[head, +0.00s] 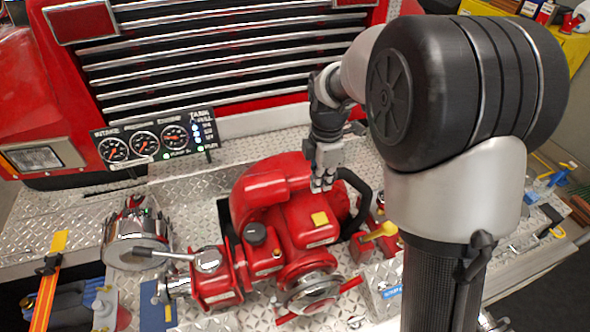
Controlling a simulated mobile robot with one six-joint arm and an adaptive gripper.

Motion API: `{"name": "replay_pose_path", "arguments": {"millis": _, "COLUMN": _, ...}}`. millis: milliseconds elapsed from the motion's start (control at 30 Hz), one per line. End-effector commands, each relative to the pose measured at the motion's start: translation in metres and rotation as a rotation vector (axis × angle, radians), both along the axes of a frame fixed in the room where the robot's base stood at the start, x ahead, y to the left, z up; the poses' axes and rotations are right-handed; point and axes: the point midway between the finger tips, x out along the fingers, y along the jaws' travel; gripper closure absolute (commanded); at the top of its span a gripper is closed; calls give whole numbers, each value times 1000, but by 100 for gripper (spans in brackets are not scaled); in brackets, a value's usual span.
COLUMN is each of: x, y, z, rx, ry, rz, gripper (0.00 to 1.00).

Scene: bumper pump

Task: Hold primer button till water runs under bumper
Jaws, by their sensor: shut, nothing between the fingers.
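The red bumper pump (268,185) sits in the tread-plate bumper (190,205). I cannot tell which part is the primer button. My gripper (321,186) is shut and empty, pointing down over the pump's rear right, just behind the yellow square in the picture. Whether its fingertips touch the housing is unclear. The area under the bumper is hidden, and no running water shows.
A gauge panel (157,143) with three dials and lit lamps stands behind left. A silver-handled red valve (212,275) and a chrome cap (136,238) are at the left. A yellow-handled lever (380,231) is right of the pump. The grille (220,60) rises behind.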

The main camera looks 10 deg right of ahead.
Motion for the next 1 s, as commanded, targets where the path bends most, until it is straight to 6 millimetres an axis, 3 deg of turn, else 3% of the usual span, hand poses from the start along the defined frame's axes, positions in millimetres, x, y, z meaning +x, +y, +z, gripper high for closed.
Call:
{"name": "replay_pose_path", "arguments": {"millis": 567, "x": 6, "y": 1, "z": -10, "rx": -1, "ry": 14, "rz": 57, "gripper": 100}}
{"name": "replay_pose_path", "arguments": {"millis": 767, "x": 4, "y": 1, "z": -39, "rx": -1, "ry": 18, "rz": 56, "gripper": 100}}
{"name": "replay_pose_path", "arguments": {"millis": 1000, "x": 4, "y": 0, "z": -91, "rx": -1, "ry": 18, "rz": 56, "gripper": 100}}
